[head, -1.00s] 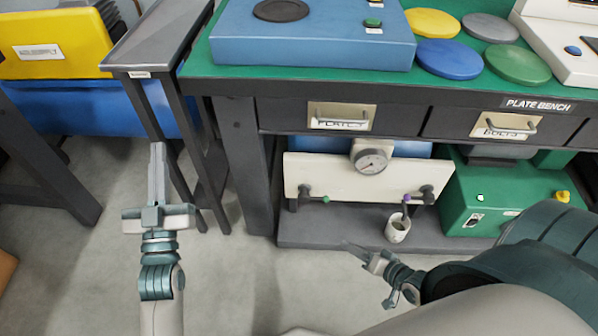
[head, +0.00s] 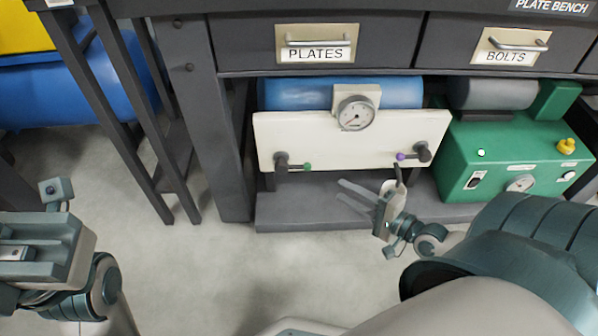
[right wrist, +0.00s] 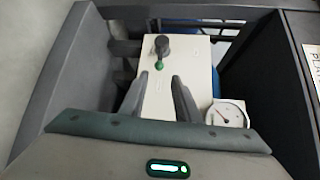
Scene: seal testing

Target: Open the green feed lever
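The green feed lever (head: 307,167) is a short dark handle with a green tip on the left valve of the white panel (head: 340,145) under the bench. It points right in the head view. In the right wrist view the green tip (right wrist: 159,66) shows ahead of the gap between my fingers. My right gripper (head: 340,190) is open and empty, low and right of the lever, apart from it; its fingers also show in the right wrist view (right wrist: 160,82). My left gripper (head: 40,250) is at the lower left, far from the lever; its fingers cannot be made out.
A purple-tipped lever (head: 402,156) sits on the panel's right valve, and a gauge (head: 355,113) at its top. A green machine (head: 480,170) stands right. Drawers (head: 315,45) hang above; a dark shelf (head: 300,210) lies below.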

